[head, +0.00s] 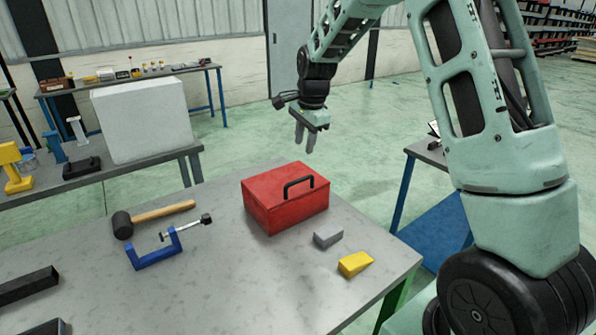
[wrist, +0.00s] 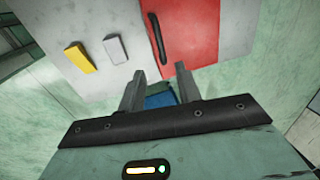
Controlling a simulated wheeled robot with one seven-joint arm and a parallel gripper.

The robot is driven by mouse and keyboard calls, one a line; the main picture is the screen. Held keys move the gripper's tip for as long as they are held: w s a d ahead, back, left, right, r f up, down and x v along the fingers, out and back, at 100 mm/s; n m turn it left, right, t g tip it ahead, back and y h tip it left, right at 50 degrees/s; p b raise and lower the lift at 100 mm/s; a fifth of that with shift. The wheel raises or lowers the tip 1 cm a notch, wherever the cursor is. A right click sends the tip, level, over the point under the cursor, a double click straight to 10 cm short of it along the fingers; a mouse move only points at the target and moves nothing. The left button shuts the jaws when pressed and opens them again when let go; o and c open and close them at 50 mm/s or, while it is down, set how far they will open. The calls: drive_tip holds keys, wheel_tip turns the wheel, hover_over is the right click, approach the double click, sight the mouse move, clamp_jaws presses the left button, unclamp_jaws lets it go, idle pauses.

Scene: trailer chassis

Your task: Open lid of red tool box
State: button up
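The red tool box (head: 285,200) stands on the grey table with its lid shut. A black handle (head: 299,187) is on the lid. In the wrist view the red tool box (wrist: 190,35) is at the top, cut off by the frame edge, with its dark handle (wrist: 156,38) near its left side. My gripper (head: 305,143) hangs above and behind the box in the head view, apart from it, fingers pointing down. In the wrist view my gripper (wrist: 160,86) has its two fingers apart with nothing between them.
On the table (head: 220,285) are a grey block (head: 328,236) and a yellow wedge (head: 355,264), right of the box. A hammer (head: 150,216) and a blue clamp (head: 160,250) lie left. A white box (head: 142,120) stands on another table behind. The air above the tool box is clear.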

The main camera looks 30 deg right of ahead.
sight(298, 180)
drive_tip(key=f+p, duration=0.1)
drive_tip(key=f, duration=0.3)
drive_tip(key=w+f+p, duration=0.1)
drive_tip(key=f, duration=0.3)
drive_tip(key=w+f+p, duration=0.1)
drive_tip(key=f, duration=0.3)
drive_tip(key=shift+w+f, duration=0.15)
drive_tip(key=shift+w, duration=0.05)
drive_tip(key=shift+a, duration=0.1)
clamp_jaws()
